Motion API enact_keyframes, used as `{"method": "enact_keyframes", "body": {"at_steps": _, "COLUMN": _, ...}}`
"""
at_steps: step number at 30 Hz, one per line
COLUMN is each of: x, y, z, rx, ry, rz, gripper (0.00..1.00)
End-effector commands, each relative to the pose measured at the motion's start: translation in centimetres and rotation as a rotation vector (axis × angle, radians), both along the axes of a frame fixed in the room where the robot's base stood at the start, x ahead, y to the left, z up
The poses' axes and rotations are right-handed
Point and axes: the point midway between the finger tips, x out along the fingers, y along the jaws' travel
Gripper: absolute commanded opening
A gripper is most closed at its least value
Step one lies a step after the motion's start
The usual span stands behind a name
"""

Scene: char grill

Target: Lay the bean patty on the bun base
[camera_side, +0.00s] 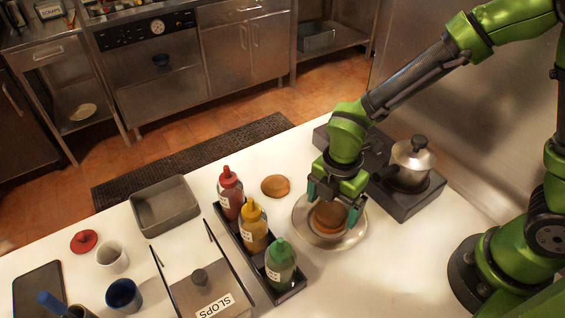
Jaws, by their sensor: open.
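A shallow metal plate (301,236) sits on the white counter, right of the sauce bottles. A round brown patty (329,216) shows in the middle of it, with a lower round edge beneath that looks like the bun base (326,232). The two look stacked, but the gripper hides their far side. My gripper (332,203) is open and low over the plate, with one finger on either side of the patty. I cannot tell whether the fingers touch it. A bun top (276,186) lies alone on the counter, left of the plate.
A black rack (293,296) with red, yellow and green bottles stands close left of the plate. A burner with a metal pot (413,163) is behind right. A grey tray (165,205), a slops box (210,295) and cups are farther left. Counter in front of the plate is clear.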

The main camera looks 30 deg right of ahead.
Motion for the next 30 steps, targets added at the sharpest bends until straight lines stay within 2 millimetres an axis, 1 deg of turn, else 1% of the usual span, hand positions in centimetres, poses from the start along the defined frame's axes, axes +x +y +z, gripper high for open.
{"method": "enact_keyframes", "body": {"at_steps": 5, "x": 0.2, "y": 0.0, "z": 3.3, "rx": 0.003, "ry": -0.008, "rz": -0.003, "gripper": 0.91}}
{"method": "enact_keyframes", "body": {"at_steps": 9, "x": 0.2, "y": 0.0, "z": 6.4, "rx": 0.003, "ry": -0.008, "rz": -0.003, "gripper": 0.91}}
{"method": "enact_keyframes", "body": {"at_steps": 12, "x": 0.1, "y": 0.0, "z": 8.4, "rx": 0.003, "ry": -0.007, "rz": -0.002, "gripper": 0.91}}
{"method": "enact_keyframes", "body": {"at_steps": 16, "x": 0.1, "y": 0.0, "z": 10.4, "rx": 0.002, "ry": -0.005, "rz": -0.002, "gripper": 0.91}}
{"method": "enact_keyframes", "body": {"at_steps": 20, "x": 0.0, "y": -0.1, "z": 11.5, "rx": 0.002, "ry": -0.004, "rz": -0.007, "gripper": 0.91}}
{"method": "enact_keyframes", "body": {"at_steps": 22, "x": 0.0, "y": -0.5, "z": 12.1, "rx": 0.007, "ry": -0.016, "rz": -0.056, "gripper": 0.91}}
{"method": "enact_keyframes", "body": {"at_steps": 23, "x": 0.0, "y": -0.9, "z": 12.4, "rx": 0.013, "ry": -0.028, "rz": -0.097, "gripper": 0.91}}
{"method": "enact_keyframes", "body": {"at_steps": 26, "x": -0.3, "y": -2.9, "z": 14.1, "rx": 0.052, "ry": -0.086, "rz": -0.344, "gripper": 0.91}}
{"method": "enact_keyframes", "body": {"at_steps": 29, "x": -1.0, "y": -5.8, "z": 16.2, "rx": 0.143, "ry": -0.161, "rz": -0.728, "gripper": 0.91}}
{"method": "enact_keyframes", "body": {"at_steps": 30, "x": -1.4, "y": -6.9, "z": 17.0, "rx": 0.194, "ry": -0.186, "rz": -0.896, "gripper": 0.91}}
